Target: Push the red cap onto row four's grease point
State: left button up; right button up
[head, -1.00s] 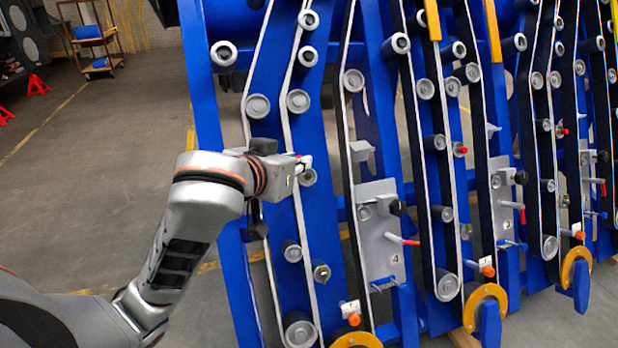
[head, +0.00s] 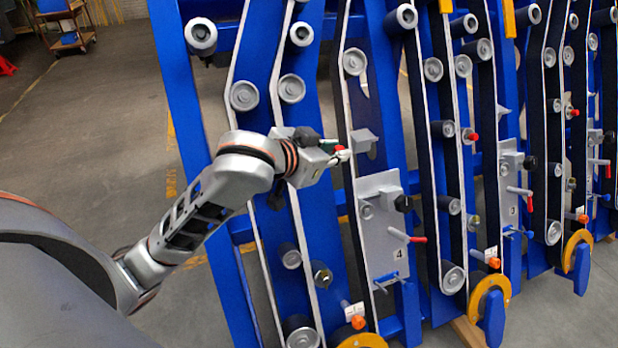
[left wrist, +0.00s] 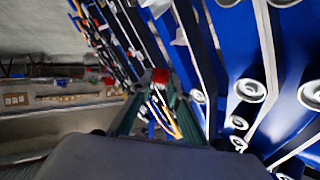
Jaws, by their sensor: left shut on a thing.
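My left gripper (head: 338,155) is shut on the small red cap (head: 339,149), in front of the upper left of row four. In the left wrist view the red cap (left wrist: 160,75) sits between the fingertips, with blue frame and rollers blurred beyond. Row four's grey plate (head: 380,235), marked 4, stands below and right of the gripper. I cannot make out row four's grease point; the gripper and wrist cover part of the row's blue bar (head: 318,215). Whether the cap touches anything cannot be told. My right gripper is not in view.
A similar red cap (head: 473,137) sits on the row to the right. A red-tipped lever (head: 408,237) sticks out of the plate, and a grey bracket (head: 366,140) is close right of the gripper. Rollers and belts crowd the rows.

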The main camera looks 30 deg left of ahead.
pick_arm(q)
jog(key=w+a+f+m+h+p, duration=0.1)
jog(key=a+f+m+h, duration=0.3)
jog(key=f+m, duration=0.8)
jog(key=a+m+p, duration=0.1)
jog(key=a, duration=0.1)
jog(key=shift+w+a+f+m+g, duration=0.2)
jog(key=shift+w+a+m+g, duration=0.1)
jog(key=shift+w, duration=0.1)
jog(key=w+a+f+b, duration=0.2)
jog(key=a, duration=0.1)
jog(key=shift+w+a+f, duration=0.15)
jog(key=shift+w+f, duration=0.05)
jog(key=shift+w, duration=0.1)
jog(key=shift+r, duration=0.1)
dwell(0.3)
